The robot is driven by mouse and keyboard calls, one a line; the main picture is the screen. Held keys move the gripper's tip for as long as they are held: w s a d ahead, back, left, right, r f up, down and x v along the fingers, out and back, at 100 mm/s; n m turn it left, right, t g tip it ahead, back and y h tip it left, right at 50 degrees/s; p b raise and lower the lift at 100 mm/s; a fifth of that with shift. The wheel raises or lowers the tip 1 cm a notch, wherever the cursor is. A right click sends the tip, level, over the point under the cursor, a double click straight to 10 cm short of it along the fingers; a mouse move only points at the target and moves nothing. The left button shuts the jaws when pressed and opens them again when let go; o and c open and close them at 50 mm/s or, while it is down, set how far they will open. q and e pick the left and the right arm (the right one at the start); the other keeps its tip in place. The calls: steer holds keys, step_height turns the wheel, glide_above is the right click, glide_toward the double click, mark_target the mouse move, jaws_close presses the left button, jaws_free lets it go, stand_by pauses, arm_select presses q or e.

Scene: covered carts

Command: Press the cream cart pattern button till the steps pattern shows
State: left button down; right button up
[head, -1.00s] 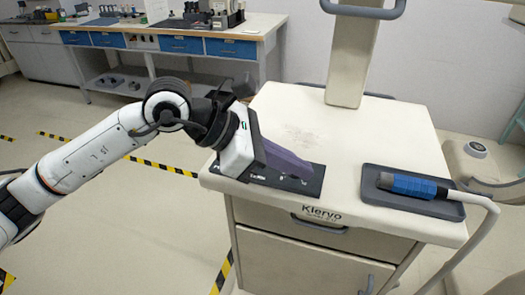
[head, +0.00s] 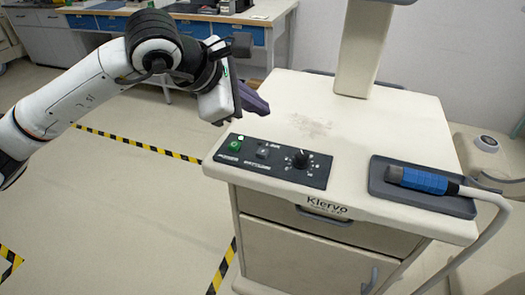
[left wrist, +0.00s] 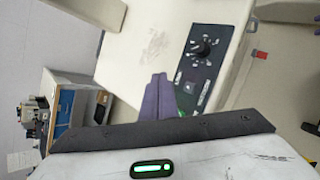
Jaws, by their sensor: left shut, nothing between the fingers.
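The cream cart (head: 375,140) stands in front of me. Its dark control panel (head: 280,173) is at the front left of the top, with a lit green button (head: 235,145), a small grey button (head: 263,152) and a black knob (head: 300,158). Its small lettering is too blurred to read, and I cannot make out a steps pattern. My left gripper (head: 254,100) has shut purple fingers, held above and behind the panel, apart from the buttons. The fingers also show in the left wrist view (left wrist: 160,98), beside the panel (left wrist: 204,62). My right gripper is not in view.
A blue-handled probe (head: 420,180) lies in a grey tray (head: 378,189) at the cart's right, with its cable hanging off the side. The cart's column (head: 358,50) rises at the back. A workbench (head: 275,12) stands behind. Open floor with striped tape lies left.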

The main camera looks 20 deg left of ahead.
arm_select(q)
steer(key=b, duration=0.4)
glide_above(258, 154)
step_height(258, 154, down, 7)
steer(key=shift+f, duration=0.2)
steer(key=shift+f+b, duration=0.35)
steer(key=shift+b, duration=0.1)
stand_by(0.5)
stand_by(0.7)
steer(key=shift+f+b, duration=0.35)
steer(key=shift+b, duration=0.35)
steer(key=shift+f+b, duration=0.6)
steer(key=shift+b, duration=0.1)
stand_by(0.6)
steer(key=shift+r, duration=0.1)
steer(key=shift+r+p, duration=0.4)
steer(key=shift+r, duration=0.45)
